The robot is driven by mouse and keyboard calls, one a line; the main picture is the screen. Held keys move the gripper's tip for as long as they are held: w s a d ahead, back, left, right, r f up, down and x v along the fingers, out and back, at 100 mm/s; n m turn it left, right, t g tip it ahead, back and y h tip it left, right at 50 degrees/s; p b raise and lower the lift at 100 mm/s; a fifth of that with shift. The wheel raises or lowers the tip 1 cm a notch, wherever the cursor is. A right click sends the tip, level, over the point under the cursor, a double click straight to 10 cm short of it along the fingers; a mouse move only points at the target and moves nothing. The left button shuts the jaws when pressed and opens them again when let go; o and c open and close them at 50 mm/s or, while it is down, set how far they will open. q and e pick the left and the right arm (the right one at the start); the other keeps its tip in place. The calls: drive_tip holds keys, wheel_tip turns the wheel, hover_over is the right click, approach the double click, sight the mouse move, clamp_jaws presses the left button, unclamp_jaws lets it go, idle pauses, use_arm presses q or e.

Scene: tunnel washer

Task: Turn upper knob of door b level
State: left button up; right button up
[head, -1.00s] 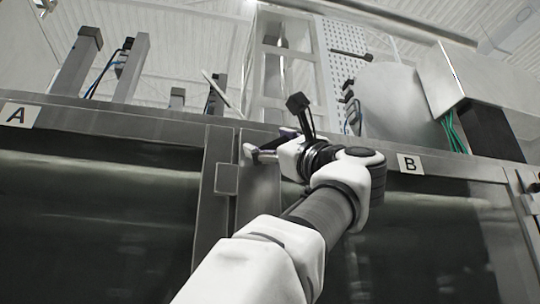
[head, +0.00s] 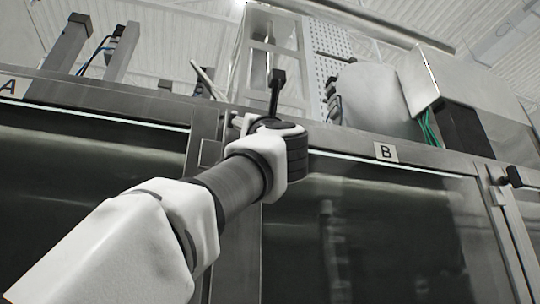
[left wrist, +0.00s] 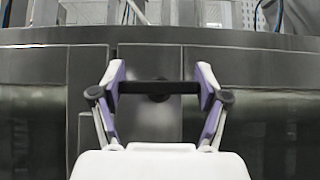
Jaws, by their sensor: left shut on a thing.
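The upper knob (left wrist: 160,87) of door B shows in the left wrist view as a black bar lying level across the front of the metal frame. My left gripper (left wrist: 161,84) is shut on it, with one purple-grey finger at each end of the bar. In the head view my own wrist hides the knob and most of the fingers. Door B (head: 370,235) is the dark glass panel to the right of my arm, under the label B (head: 386,152). My right gripper is in neither view.
Door A (head: 90,165) is the dark panel on the left, with the label A (head: 8,86) above it. Another black knob (head: 513,176) sits at the right side of door B. A white frame, metal boxes and cables stand above the doors.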

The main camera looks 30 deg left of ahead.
use_arm(q)
drive_tip(key=shift+w+f, duration=0.1)
drive_tip(key=o, duration=1.1)
drive_tip(key=shift+o, duration=0.4)
drive_tip(key=shift+w+a, duration=0.15)
drive_tip(key=shift+a, duration=0.1)
drive_tip(key=shift+s+d, duration=0.15)
drive_tip(key=shift+s, duration=0.05)
